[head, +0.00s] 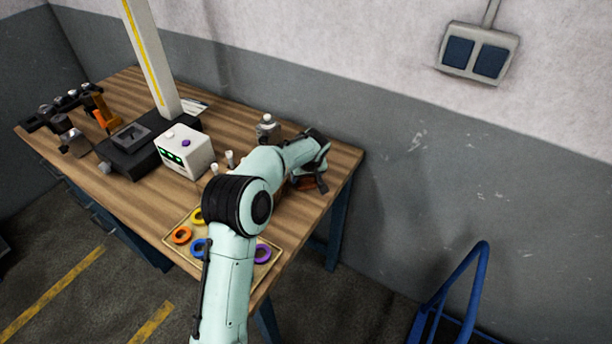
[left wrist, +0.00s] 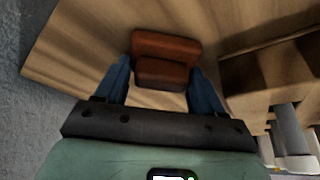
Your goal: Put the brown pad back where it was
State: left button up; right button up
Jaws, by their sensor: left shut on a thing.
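The brown pad (left wrist: 163,74) is between the two blue fingers of my left gripper (left wrist: 164,85), which is shut on it. A second brown block-like shape (left wrist: 166,46) shows just beyond it in the left wrist view; I cannot tell whether it is part of the same pad or a separate piece. In the head view a bit of brown (head: 306,184) shows beneath my left gripper (head: 318,182), near the right end of the wooden bench (head: 338,167). My arm hides much of that area. My right gripper is not in view.
A tray (head: 178,219) with several coloured rings lies at the front edge, partly behind my arm. A white box with green digits (head: 186,151), a black-based column gauge (head: 150,60) and a small metal item (head: 267,128) stand behind. A blue tubular frame (head: 462,285) stands right of the bench.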

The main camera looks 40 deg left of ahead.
pick_arm(q)
jog(key=shift+f, duration=0.15)
jog(key=o, duration=0.7)
jog(key=shift+r, duration=0.25)
jog(key=v, duration=1.2)
jog(key=shift+f, duration=0.15)
